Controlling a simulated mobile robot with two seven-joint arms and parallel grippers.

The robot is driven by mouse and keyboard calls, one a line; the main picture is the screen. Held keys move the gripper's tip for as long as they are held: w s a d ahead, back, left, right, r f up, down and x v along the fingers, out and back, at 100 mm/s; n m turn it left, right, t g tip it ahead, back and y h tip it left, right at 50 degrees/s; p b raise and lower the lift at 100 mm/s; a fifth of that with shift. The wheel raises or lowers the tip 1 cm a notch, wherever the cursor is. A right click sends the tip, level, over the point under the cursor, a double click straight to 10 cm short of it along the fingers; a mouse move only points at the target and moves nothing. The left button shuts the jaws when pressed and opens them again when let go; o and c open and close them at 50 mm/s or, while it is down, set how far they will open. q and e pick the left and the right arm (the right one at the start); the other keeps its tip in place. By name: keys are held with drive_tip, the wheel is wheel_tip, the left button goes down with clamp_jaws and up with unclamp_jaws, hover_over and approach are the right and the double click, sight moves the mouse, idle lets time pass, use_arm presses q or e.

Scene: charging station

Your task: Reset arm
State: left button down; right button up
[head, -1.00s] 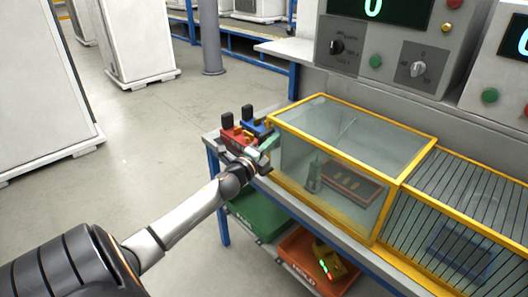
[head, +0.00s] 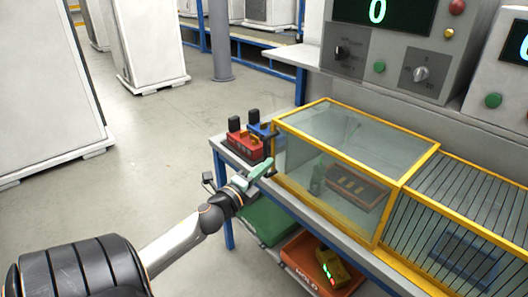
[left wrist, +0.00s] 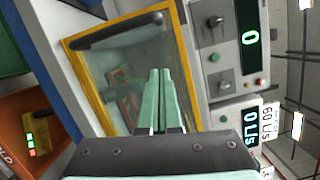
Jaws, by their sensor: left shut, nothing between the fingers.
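My left gripper (head: 263,168) is shut and empty in the head view. It is in front of the left end of the yellow-framed clear box (head: 345,141), at the bench's front edge. In the left wrist view its two green fingers (left wrist: 160,72) lie together, with the yellow-framed box (left wrist: 88,88) behind them. Whether the fingers touch the box I cannot tell. My right gripper is not in either view.
A red device (head: 243,142) and a blue device (head: 262,129) stand on the bench left of the box. Below are a green bin (head: 268,218) and an orange bin (head: 302,268) holding a yellow device (head: 333,268). A slatted yellow cage (head: 470,205) stands at right. The floor (head: 160,130) at left is open.

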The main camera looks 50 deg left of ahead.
use_arm(q)
drive_tip(key=shift+s, duration=0.3)
drive_tip(key=s+d+f+n+g+h+p, duration=0.1)
drive_tip(key=s+d+f+n+g, duration=0.15)
drive_tip(key=d+f+n, duration=0.4)
drive_tip(key=s+d+f+n+g+h+p, duration=0.15)
drive_tip(key=s+d+f, duration=0.25)
drive_tip(key=f, duration=0.5)
drive_tip(key=s+d+f+n+g+h, duration=0.1)
drive_tip(key=s+d+f+n, duration=0.1)
drive_tip(key=d, duration=0.4)
drive_tip(key=s+d+f+n+g+h, duration=0.1)
drive_tip(key=s+d+f+n+g, duration=0.1)
drive_tip(key=s+d+f+n, duration=0.1)
drive_tip(key=s+d+f+n+g+h+p, duration=0.1)
drive_tip(key=s+d+f, duration=0.3)
drive_tip(key=d, duration=0.6)
drive_tip(key=shift+s+f+n+g, duration=0.2)
drive_tip(key=shift+s+n+g, duration=0.2)
drive_tip(key=shift+s+n, duration=0.7)
drive_tip(key=shift+s+d+h, duration=0.1)
drive_tip(key=shift+s+h, duration=0.05)
drive_tip(key=shift+h, duration=0.1)
